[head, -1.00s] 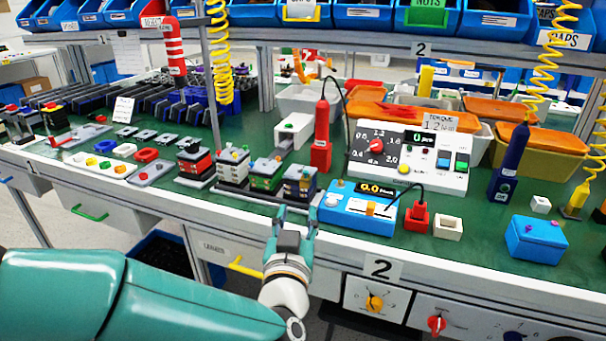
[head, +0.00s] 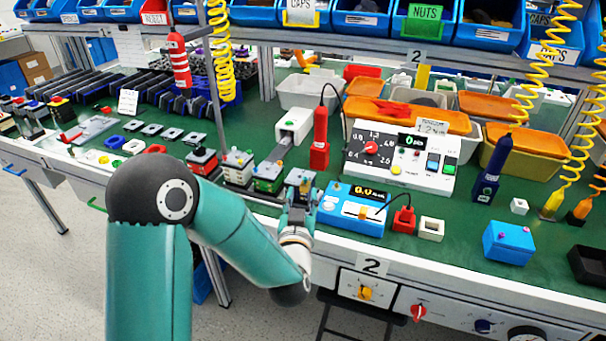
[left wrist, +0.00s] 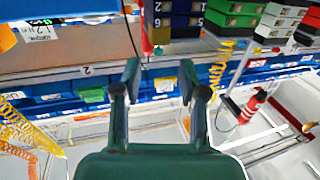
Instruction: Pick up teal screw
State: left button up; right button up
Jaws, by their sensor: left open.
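I cannot make out a teal screw for sure; the small parts on the block tops are too small to tell apart. My left gripper (head: 298,192) is at the bench's front edge, in front of the rightmost switch block (head: 300,176), and partly hides it. In the left wrist view its two fingers (left wrist: 160,70) stand apart with nothing between them. A green block (head: 268,178), a dark block (head: 238,168) and a red block (head: 201,160) stand in a row to the left, with small coloured parts on top. My right gripper is not in view.
A blue meter box (head: 350,210) stands just right of my left gripper. Behind are a red upright tool (head: 320,140) and a white torque panel (head: 400,155). A blue box (head: 509,243) stands to the right. Blue bins (head: 365,18) hang above.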

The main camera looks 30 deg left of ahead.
aim_at(305, 180)
pick_arm(q)
jog(key=shift+p+x, duration=0.6)
jog(key=shift+x, duration=2.15)
jog(key=shift+d+r, duration=0.1)
jog(key=shift+r, duration=0.1)
grip_shut()
